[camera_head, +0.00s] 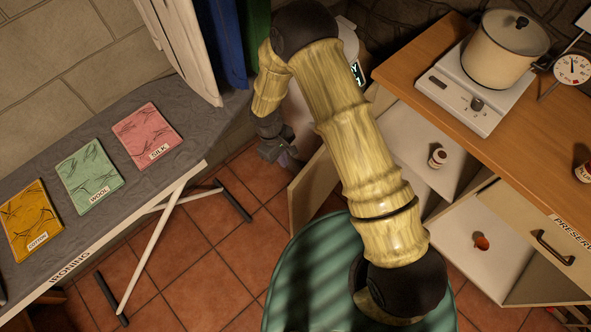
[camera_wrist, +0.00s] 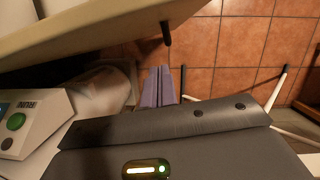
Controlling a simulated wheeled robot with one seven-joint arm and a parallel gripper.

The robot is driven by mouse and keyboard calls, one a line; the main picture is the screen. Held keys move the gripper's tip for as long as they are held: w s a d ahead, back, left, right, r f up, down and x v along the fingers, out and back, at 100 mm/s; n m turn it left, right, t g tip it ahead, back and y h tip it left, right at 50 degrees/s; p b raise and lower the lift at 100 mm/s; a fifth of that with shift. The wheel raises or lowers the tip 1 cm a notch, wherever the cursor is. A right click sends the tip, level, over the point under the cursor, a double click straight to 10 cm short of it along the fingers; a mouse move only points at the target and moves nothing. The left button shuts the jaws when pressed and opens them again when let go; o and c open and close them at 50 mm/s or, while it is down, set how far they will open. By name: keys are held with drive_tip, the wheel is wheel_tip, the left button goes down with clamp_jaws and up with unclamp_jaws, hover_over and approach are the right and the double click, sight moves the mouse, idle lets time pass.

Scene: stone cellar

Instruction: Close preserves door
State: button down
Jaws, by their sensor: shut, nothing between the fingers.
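The wooden cabinet (camera_head: 440,52) stands at the right with its front open, showing white shelves with small jars. A pale door panel (camera_head: 308,194) stands open at its left, seen nearly edge-on. A front panel lettered PRESERV (camera_head: 522,217) with a dark handle is at the right; I cannot tell how the two panels join. My gripper (camera_head: 290,158) is shut and empty, just left of the pale door panel. In the wrist view, the shut fingers (camera_wrist: 158,87) are below a pale panel (camera_wrist: 110,28) with a dark peg-like handle. I see no clear contact.
A hotplate (camera_head: 466,86) with a cream pot (camera_head: 505,52) stands on the cabinet top. An ironing board (camera_head: 88,130) with several folded cloths is at the left, its white legs near my gripper. Tiled floor (camera_head: 225,245) is clear between board and door panel.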

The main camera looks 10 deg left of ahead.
drive_tip(key=s+d+f+p, duration=0.1)
drive_tip(key=d, duration=0.1)
drive_tip(key=s+d+f+p, duration=0.1)
drive_tip(key=d+f, duration=0.1)
drive_tip(key=shift+s+d+f, duration=0.1)
drive_tip(key=shift+s+f, duration=0.05)
drive_tip(key=shift+s, duration=0.05)
idle(0.3)
